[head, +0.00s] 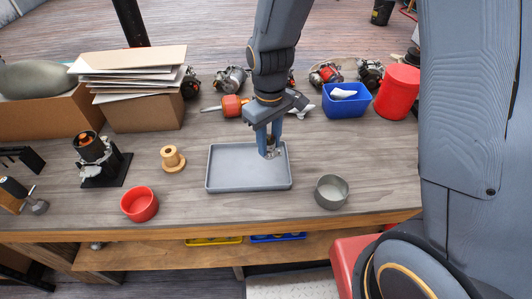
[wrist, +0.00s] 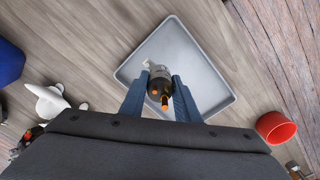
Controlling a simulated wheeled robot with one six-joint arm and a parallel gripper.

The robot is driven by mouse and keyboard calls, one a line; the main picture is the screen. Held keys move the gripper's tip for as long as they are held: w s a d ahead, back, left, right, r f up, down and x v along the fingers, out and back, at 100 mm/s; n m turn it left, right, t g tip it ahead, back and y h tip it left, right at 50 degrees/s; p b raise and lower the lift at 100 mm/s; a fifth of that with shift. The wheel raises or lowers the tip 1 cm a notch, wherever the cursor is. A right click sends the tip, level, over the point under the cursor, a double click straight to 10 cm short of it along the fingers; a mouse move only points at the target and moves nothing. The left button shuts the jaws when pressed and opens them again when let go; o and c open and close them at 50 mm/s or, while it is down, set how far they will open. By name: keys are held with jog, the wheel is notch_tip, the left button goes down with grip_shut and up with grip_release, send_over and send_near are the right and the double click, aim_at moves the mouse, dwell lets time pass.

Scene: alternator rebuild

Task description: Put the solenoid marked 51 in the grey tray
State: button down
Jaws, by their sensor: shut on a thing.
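The grey tray (head: 230,170) lies on the workbench in the middle of the head view, and it fills the upper middle of the wrist view (wrist: 180,45). My gripper (head: 268,143) is over the tray's right part. In the wrist view its blue fingers (wrist: 160,95) are shut on a small metal solenoid (wrist: 159,73) with a dark end and orange-copper terminals. The solenoid (head: 274,152) is partly hidden by the fingers in the head view. I cannot read a number on it. I cannot tell whether it touches the tray floor.
A red bowl (head: 139,204) and a wooden spool (head: 172,158) stand left of the tray. A grey-green bowl (head: 331,192) is at its right. A blue bin (head: 346,101), red canister (head: 398,92), and several alternators (head: 231,79) stand behind.

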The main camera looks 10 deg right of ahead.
aim_at(269, 155)
jog(key=shift+f+p, duration=0.45)
jog(key=shift+f, duration=2.05)
jog(key=shift+f, duration=0.15)
jog(key=c, duration=1.3)
grip_release()
jog(key=shift+c, duration=0.2)
notch_tip(269, 155, up, 12)
jog(key=shift+f+b, duration=0.1)
jog(key=shift+b, duration=1)
jog(key=shift+s+d+r, duration=0.1)
jog(key=shift+d+r, duration=0.1)
jog(key=shift+d, duration=0.1)
jog(key=s+d+m+t, duration=0.1)
jog(key=s+d+m, duration=0.6)
jog(key=d, duration=0.5)
jog(key=shift+s+d+f, duration=0.15)
jog(key=shift+s+d, duration=0.1)
jog(key=shift+s, duration=0.1)
